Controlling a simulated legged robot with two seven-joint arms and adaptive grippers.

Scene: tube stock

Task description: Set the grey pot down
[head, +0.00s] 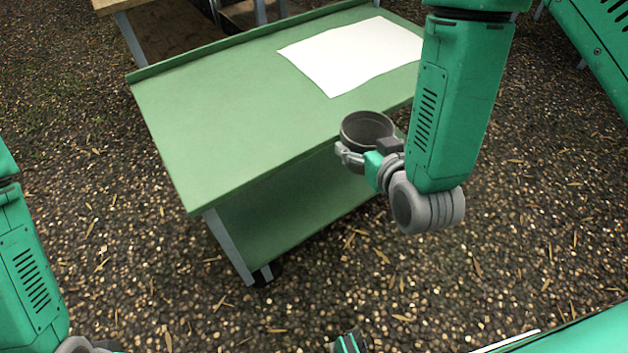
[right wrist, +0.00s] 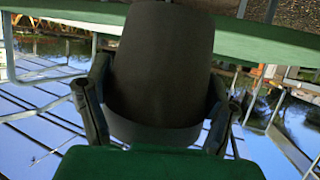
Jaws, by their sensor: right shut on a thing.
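The grey pot (head: 367,128) is a round, open, dark grey vessel, held roughly upright at the right end of the green table's near edge in the head view. My right gripper (head: 350,154) is shut on its near side. The pot (right wrist: 160,70) fills the middle of the right wrist view, with the fingers of my right gripper (right wrist: 155,112) on either side of it. The pot's underside is hidden in the head view, and I see no contact with the table. A small teal and dark part at the bottom edge may be my left gripper (head: 348,343); its fingers cannot be made out.
A wooden surface (head: 118,3) stands beyond. The ground is dark gravel with scattered leaves.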

